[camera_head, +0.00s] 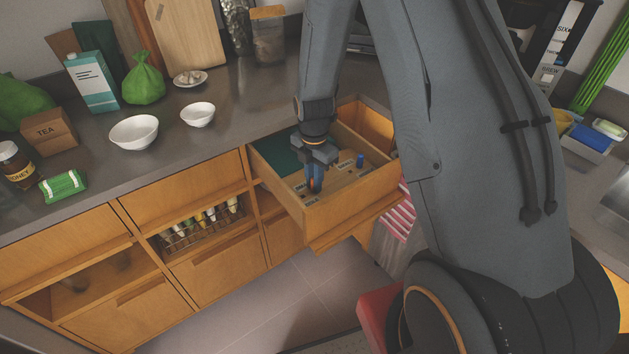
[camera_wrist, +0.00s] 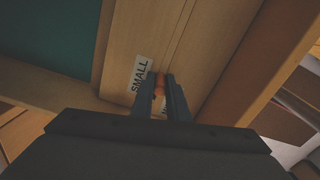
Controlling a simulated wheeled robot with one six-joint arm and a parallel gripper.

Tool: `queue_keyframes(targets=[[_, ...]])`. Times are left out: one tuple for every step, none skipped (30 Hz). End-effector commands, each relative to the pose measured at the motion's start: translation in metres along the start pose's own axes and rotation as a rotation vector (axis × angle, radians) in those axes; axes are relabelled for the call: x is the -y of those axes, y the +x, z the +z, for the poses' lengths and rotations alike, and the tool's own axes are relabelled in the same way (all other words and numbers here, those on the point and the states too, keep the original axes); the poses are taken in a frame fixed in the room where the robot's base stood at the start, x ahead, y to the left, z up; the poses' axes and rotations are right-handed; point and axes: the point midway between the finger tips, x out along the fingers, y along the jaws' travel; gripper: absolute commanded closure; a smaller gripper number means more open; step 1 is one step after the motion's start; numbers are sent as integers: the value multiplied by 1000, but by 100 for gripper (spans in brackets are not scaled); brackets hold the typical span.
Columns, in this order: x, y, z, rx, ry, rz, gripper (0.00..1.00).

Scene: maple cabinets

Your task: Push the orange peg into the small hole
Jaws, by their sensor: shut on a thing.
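My gripper (camera_head: 315,176) points down into an open wooden drawer (camera_head: 352,199). It is shut on the orange peg (camera_head: 314,185), of which only a little shows between the fingers. In the wrist view the orange peg (camera_wrist: 159,84) sits between the two fingertips, right beside a white label reading SMALL (camera_wrist: 141,74). The small hole itself is hidden by the fingers and peg, so I cannot tell whether the peg is in it. A blue peg (camera_head: 360,160) stands upright farther right in the drawer, by another label.
A dark green panel (camera_head: 279,157) lies in the drawer's back left. The drawer's walls surround my gripper closely. On the counter are white bowls (camera_head: 134,131), a tea box (camera_head: 48,129) and a green bag (camera_head: 143,79). A lower open compartment holds a rack of bottles (camera_head: 200,223).

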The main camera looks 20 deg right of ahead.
Motion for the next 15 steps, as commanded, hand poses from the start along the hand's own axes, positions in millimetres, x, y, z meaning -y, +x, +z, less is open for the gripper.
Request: queue_keyframes(targets=[[0, 0, 0, 0, 0, 0, 100], [0, 0, 0, 0, 0, 0, 84], [0, 0, 0, 0, 0, 0, 78], [0, 0, 0, 0, 0, 0, 72], [0, 0, 0, 0, 0, 0, 67], [0, 0, 0, 0, 0, 0, 64], [0, 0, 0, 0, 0, 0, 64], [0, 0, 0, 0, 0, 0, 64], [0, 0, 0, 0, 0, 0, 64], [0, 0, 0, 0, 0, 0, 64], [0, 0, 0, 0, 0, 0, 64], [0, 0, 0, 0, 0, 0, 64], [0, 0, 0, 0, 0, 0, 64], [0, 0, 0, 0, 0, 0, 64], [0, -1, 0, 0, 0, 0, 64]])
